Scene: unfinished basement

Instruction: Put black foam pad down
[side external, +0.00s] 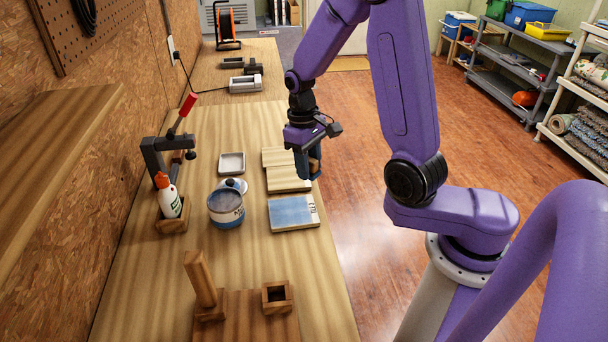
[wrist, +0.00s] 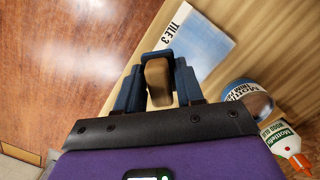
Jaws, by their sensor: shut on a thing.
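My gripper (side external: 309,170) is shut on a tan-brown, rounded block (wrist: 157,82), which sits between the two blue fingers in the wrist view. Its underside is hidden, and no black foam surface shows on it. In the side view the gripper is low at the bench's right edge, just right of the pale wooden boards (side external: 288,180). I cannot tell whether the block touches anything below. A blue-and-white tile (side external: 293,213) marked "TILE 3" lies nearer the camera; it also shows ahead of the fingers in the wrist view (wrist: 203,45).
A blue-and-white tub (side external: 226,209), a glue bottle (side external: 169,197) and a small square tray (side external: 231,163) stand left of the tile and boards. A clamp (side external: 155,157) is by the wall. A wooden post (side external: 201,280) and open box (side external: 277,296) stand in front. The floor drops away right.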

